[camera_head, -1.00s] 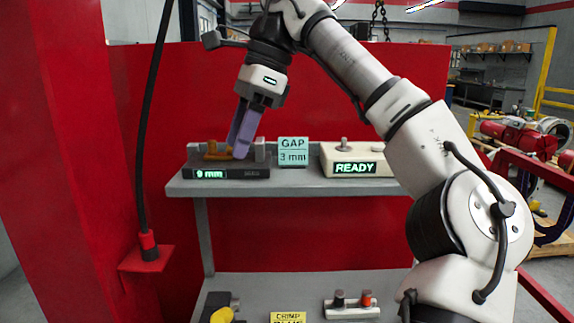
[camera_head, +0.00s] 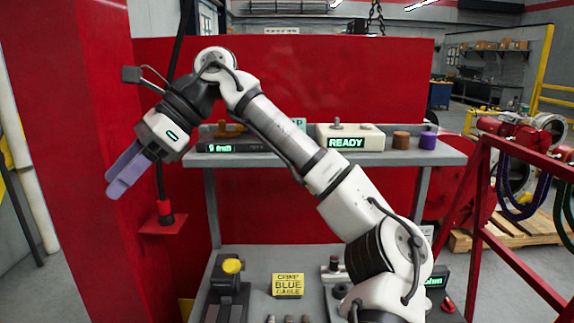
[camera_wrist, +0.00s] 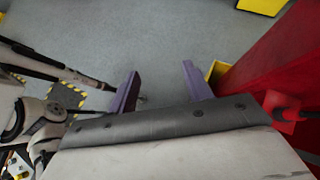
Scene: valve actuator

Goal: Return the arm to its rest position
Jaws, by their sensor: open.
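My gripper (camera_head: 124,176) is at the left in the head view, tilted down and to the left. It is in front of the red panel and left of the grey shelf (camera_head: 385,158), clear of everything on it. In the wrist view its two purple fingers (camera_wrist: 157,88) stand wide apart with only grey floor between them. It is open and empty. My arm reaches from the lower right up to the wrist and covers part of the upper shelf.
On the upper shelf are a gauge reading 9 mm (camera_head: 222,148), a READY box (camera_head: 346,143), a brown cylinder (camera_head: 401,140) and a purple one (camera_head: 428,140). A yellow CRIMP BLUE CABLE sign (camera_head: 288,285) stands below. A red post (camera_head: 75,150) is close left; a red rail (camera_head: 515,150) is right.

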